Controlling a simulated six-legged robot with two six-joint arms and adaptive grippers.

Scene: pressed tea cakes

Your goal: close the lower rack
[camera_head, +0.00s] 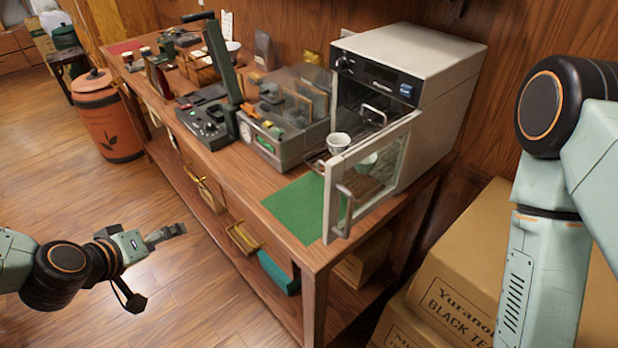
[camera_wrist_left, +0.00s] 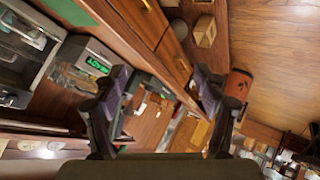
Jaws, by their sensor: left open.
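The white oven-like cabinet (camera_head: 440,75) stands at the right end of the wooden bench with its glass door (camera_head: 345,190) swung open. A dark rack (camera_head: 316,158) sticks out of its opening, with a white cup (camera_head: 338,142) at it; the door hides part of the rack. A metal handle (camera_head: 375,112) shows higher inside. My left gripper (camera_head: 178,232) is open and empty, in front of the bench and well left of the cabinet. In the left wrist view its two fingers (camera_wrist_left: 160,100) are spread apart, and the cabinet (camera_wrist_left: 22,50) is at the upper left. My right gripper is out of view.
A green mat (camera_head: 296,207) lies on the bench before the door. A grey machine with a clear cover (camera_head: 285,135) and a black scale-like device (camera_head: 207,122) stand left of the cabinet. Cartons (camera_head: 465,265) stand at the right.

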